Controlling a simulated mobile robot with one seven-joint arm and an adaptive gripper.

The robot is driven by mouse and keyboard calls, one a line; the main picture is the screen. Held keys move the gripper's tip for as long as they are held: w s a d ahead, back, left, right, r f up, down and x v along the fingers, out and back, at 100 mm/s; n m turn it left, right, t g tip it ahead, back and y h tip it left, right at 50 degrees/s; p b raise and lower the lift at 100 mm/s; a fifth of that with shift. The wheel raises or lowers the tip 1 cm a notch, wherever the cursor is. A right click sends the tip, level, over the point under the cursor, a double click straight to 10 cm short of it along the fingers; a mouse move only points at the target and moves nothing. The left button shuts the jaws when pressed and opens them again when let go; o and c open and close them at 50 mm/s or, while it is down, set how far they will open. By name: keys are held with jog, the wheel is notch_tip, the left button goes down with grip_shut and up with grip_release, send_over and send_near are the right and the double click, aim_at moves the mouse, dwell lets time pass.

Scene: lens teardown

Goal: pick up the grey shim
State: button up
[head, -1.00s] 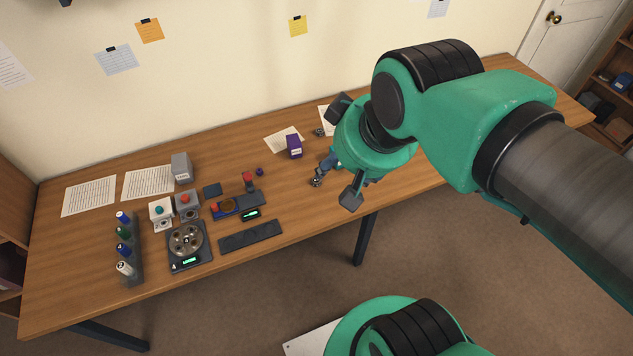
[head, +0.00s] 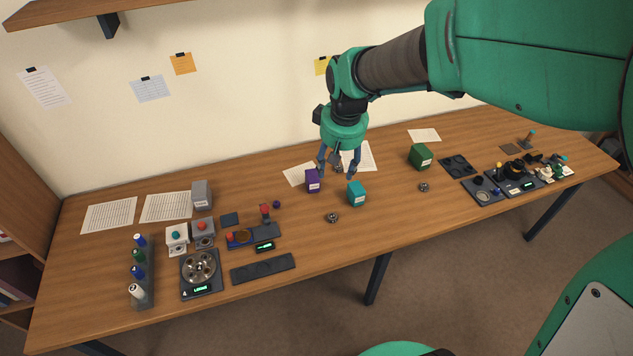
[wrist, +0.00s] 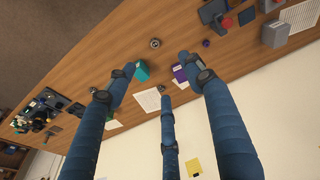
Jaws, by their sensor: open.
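Small round grey metal pieces lie on the wooden table. One (head: 332,217) is in front of the purple and teal boxes, and one (head: 424,187) is farther right. A third (head: 338,168) is at the back, close to my fingertips. I cannot tell which of them is the grey shim. My gripper (head: 338,174) has blue fingers, spread open and empty, pointing down over the table's back part. In the wrist view, my open gripper (wrist: 160,74) shows one round piece (wrist: 155,43) beyond the fingers and another (wrist: 166,86) near the middle fingertip.
A purple box (head: 312,181) and a teal box (head: 356,193) stand close to my fingers. A green box (head: 420,157) stands to the right. A scale (head: 201,272), a bottle rack (head: 146,272) and a dark tray (head: 263,269) are at the left. The middle front is mostly clear.

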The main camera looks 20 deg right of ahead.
jog(key=w+d+f+g, duration=0.1)
jog(key=w+d+f, duration=0.1)
jog(key=w+f, duration=0.6)
jog(key=n+g, duration=0.1)
send_over(333, 217)
notch_tip(333, 217, down, 14)
jog(key=shift+w+f+p, duration=0.1)
jog(key=shift+f+p, duration=0.2)
jog(key=shift+f, duration=0.25)
jog(key=shift+f+b, duration=0.55)
jog(key=shift+f, duration=3.7)
jog(key=shift+f+b, duration=0.5)
jog(key=shift+f, duration=2.15)
jog(key=shift+c, duration=0.3)
